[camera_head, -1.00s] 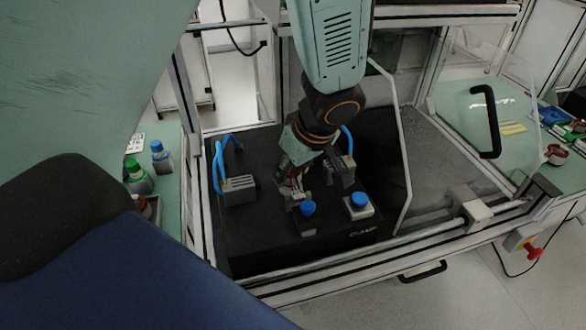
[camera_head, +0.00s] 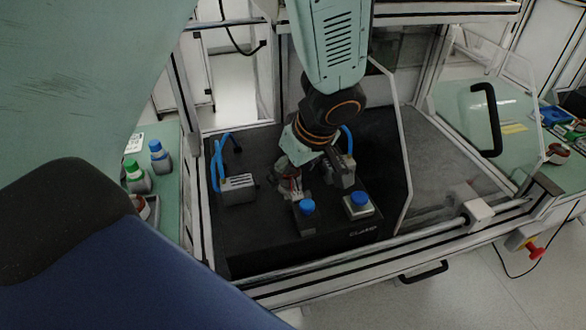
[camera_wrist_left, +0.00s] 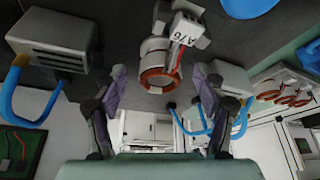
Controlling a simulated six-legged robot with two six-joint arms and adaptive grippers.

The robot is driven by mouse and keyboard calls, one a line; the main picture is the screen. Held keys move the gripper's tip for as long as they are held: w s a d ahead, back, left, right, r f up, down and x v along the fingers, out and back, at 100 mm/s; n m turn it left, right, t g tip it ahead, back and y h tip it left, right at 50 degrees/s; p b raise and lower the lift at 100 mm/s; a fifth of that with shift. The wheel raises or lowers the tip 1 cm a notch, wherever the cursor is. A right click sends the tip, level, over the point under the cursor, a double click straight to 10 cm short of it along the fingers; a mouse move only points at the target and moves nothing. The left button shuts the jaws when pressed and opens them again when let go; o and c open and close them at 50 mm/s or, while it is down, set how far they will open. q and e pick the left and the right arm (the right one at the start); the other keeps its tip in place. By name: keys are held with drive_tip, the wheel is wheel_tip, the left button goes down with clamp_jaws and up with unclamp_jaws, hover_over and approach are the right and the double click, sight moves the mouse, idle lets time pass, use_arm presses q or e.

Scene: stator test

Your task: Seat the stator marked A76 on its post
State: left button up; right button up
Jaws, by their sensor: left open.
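The stator marked A76 (camera_wrist_left: 157,78) shows in the left wrist view as a silver ring with copper windings and a white A76 tag. My left gripper (camera_wrist_left: 155,90) is open, with one finger on each side of the stator and visible gaps to it. In the head view the stator (camera_head: 290,186) is a small reddish-silver shape on the black fixture, partly hidden by my left gripper (camera_head: 305,180). I cannot tell whether a post is inside the stator. My right gripper is not in view.
Two grey clamp blocks with blue hoses (camera_head: 238,188) (camera_head: 343,177) flank the gripper on the black fixture (camera_head: 255,245). Two blue buttons (camera_head: 307,206) (camera_head: 359,198) stand in front. A clear door (camera_head: 402,150) is to the right. Other copper-wound stators (camera_wrist_left: 285,97) lie at the wrist view's right.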

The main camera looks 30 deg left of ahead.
use_arm(q)
wheel_tip(320, 180, up, 10)
drive_tip(key=shift+r, duration=0.15)
idle(0.5)
drive_tip(key=shift+a, duration=0.1)
idle(0.5)
